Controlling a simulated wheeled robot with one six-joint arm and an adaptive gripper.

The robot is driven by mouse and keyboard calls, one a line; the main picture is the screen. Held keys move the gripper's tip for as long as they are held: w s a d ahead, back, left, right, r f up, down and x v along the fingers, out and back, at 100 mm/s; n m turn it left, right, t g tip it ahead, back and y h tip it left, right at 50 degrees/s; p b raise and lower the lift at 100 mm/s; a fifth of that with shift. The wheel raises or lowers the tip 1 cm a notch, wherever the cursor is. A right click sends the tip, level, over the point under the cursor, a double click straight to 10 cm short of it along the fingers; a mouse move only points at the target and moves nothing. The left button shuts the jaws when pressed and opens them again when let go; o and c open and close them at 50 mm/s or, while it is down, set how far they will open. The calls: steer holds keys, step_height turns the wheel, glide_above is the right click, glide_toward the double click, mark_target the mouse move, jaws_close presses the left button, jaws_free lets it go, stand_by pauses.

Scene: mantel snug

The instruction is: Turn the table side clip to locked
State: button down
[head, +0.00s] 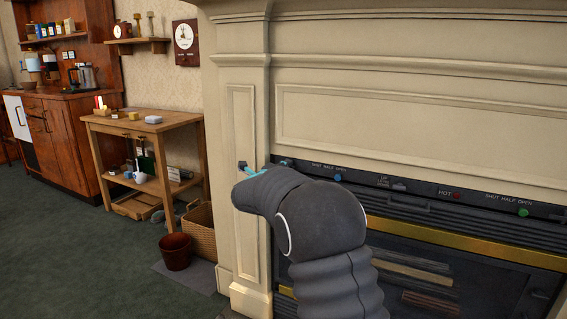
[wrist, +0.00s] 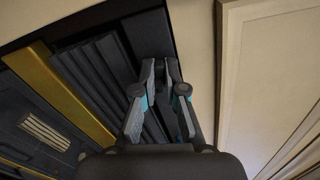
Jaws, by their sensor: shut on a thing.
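The table side clip (wrist: 160,73) appears as a small dark part between my fingertips in the wrist view, at the side of the fireplace nearest the wooden table. My gripper (head: 245,168) reaches to the left end of the fireplace front, beside the pale pilaster. In the wrist view my gripper (wrist: 160,66) has its two fingers drawn together at the tips, shut on the clip. The fingers and my arm hide most of the clip, and I cannot tell its position or read any marking on it.
The fireplace's dark control strip (head: 430,188) has labelled knobs, including a green one (head: 523,212). A brass bar (head: 480,248) runs below it. The wooden side table (head: 178,123), wicker basket (head: 199,232) and red bucket (head: 175,252) stand left. Green carpet lies open at lower left.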

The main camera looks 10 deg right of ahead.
steer(key=shift+n+p, duration=0.55)
steer(key=shift+n, duration=0.65)
steer(key=c, duration=1.2)
jaws_free()
steer(key=shift+d, duration=0.1)
steer(key=shift+c, duration=0.2)
steer(key=v, duration=0.8)
steer(key=shift+r, duration=0.15)
